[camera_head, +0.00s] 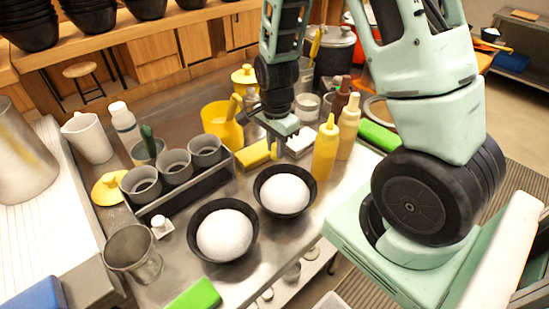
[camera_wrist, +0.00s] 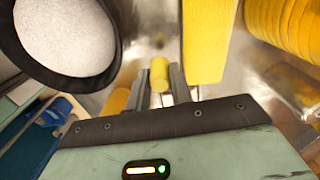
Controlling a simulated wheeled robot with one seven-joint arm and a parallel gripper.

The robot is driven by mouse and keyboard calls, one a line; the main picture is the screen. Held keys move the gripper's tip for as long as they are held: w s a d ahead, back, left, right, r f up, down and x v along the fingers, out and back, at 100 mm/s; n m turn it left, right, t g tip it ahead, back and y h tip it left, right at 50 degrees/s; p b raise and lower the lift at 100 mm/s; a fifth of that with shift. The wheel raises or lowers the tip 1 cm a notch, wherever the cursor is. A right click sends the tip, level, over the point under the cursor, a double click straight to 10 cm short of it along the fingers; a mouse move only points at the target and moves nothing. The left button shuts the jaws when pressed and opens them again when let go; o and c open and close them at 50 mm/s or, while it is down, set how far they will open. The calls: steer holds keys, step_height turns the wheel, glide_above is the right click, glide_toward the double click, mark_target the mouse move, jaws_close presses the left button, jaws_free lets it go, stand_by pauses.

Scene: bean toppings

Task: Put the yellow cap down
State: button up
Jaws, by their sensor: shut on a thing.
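My gripper (camera_head: 273,146) is over the steel counter, behind the two bowls and beside a yellow sponge-like block (camera_head: 252,155). In the wrist view my gripper (camera_wrist: 160,88) is shut on a small yellow cylindrical piece, which I take to be the yellow cap (camera_wrist: 159,72). Only its narrow round part shows clearly between the fingers. In the head view the cap is mostly hidden by the gripper. The yellow block also shows in the wrist view (camera_wrist: 208,40), close to the right finger. I cannot tell whether the cap touches the counter.
Two black bowls with white filling (camera_head: 224,234) (camera_head: 284,193) stand in front. A yellow squeeze bottle (camera_head: 325,150) and tan bottle (camera_head: 348,127) stand right. A yellow tub (camera_head: 222,126) and grey cup rack (camera_head: 182,192) stand left. Another yellow lid (camera_head: 109,188) lies far left.

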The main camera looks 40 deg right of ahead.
steer(key=shift+f, duration=2.15)
steer(key=shift+f, duration=0.2)
steer(key=o, duration=0.4)
steer(key=shift+o, duration=0.2)
steer(key=shift+r, duration=0.1)
